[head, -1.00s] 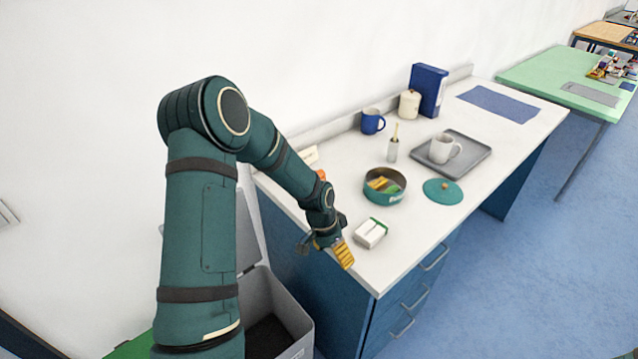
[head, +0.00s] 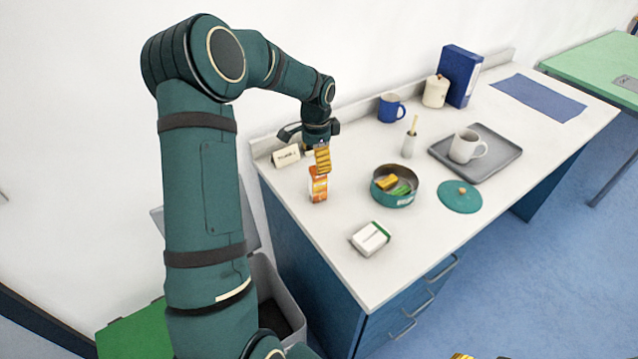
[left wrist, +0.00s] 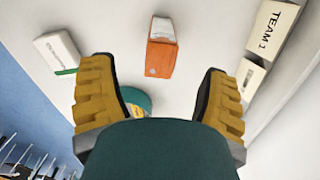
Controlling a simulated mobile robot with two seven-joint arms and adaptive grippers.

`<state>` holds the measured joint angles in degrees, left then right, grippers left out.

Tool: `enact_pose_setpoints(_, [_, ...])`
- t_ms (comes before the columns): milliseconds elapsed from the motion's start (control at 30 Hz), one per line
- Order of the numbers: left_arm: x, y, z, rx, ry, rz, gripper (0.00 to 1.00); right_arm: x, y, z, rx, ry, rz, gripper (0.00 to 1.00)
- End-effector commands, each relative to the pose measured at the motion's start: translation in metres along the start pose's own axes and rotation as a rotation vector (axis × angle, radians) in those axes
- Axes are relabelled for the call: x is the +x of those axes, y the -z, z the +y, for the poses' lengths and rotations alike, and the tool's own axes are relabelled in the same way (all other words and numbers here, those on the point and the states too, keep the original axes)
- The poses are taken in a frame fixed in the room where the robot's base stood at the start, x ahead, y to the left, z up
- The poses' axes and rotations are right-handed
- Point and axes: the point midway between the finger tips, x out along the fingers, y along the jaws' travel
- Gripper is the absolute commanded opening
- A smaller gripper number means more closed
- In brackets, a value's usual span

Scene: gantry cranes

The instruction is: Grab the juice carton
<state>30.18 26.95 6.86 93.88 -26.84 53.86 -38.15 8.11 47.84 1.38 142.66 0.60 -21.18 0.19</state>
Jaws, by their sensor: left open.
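The juice carton (head: 318,186) is a small orange box with a pale upper part. It stands upright on the white counter near its left end. In the left wrist view the carton (left wrist: 161,48) is at top centre, ahead of the fingers. My left gripper (head: 322,160) is above and just behind the carton, pointing down, and its near finger hides part of the carton's top. In the left wrist view its yellow fingers (left wrist: 156,72) are spread wide with nothing between them. Yellow ridges at the bottom edge of the head view look like my right gripper (head: 463,355), mostly cut off.
A sign (head: 286,156) stands left of the carton. A teal pot (head: 408,199) with items inside is to its right, and a white-green box (head: 370,238) is nearer the front. A lid, tray, mugs and binder stand farther right.

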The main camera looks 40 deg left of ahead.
Motion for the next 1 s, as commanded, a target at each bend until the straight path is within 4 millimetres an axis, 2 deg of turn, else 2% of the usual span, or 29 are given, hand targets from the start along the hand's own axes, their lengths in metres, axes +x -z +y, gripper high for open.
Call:
enact_pose_setpoints(100, [0.02,0.0,0.0,-0.001,-0.002,0.0,0.76,0.002,0.0,0.001,0.0,0.0,0.001,0.47])
enact_pose_setpoints(433, [0.04,0.001,0.001,0.0,-0.002,-0.001,0.76,0.002,0.0,0.001,0.0,-0.001,0.001,0.47])
enact_pose_setpoints(733, [0.08,0.002,0.0,-0.001,-0.003,-0.001,0.76,0.002,0.0,0.001,0.0,-0.001,0.001,0.47])
enact_pose_setpoints(1000, [0.083,0.003,0.0,-0.001,0.0,0.001,0.77,0.002,0.0,0.001,0.0,-0.001,0.001,0.47])
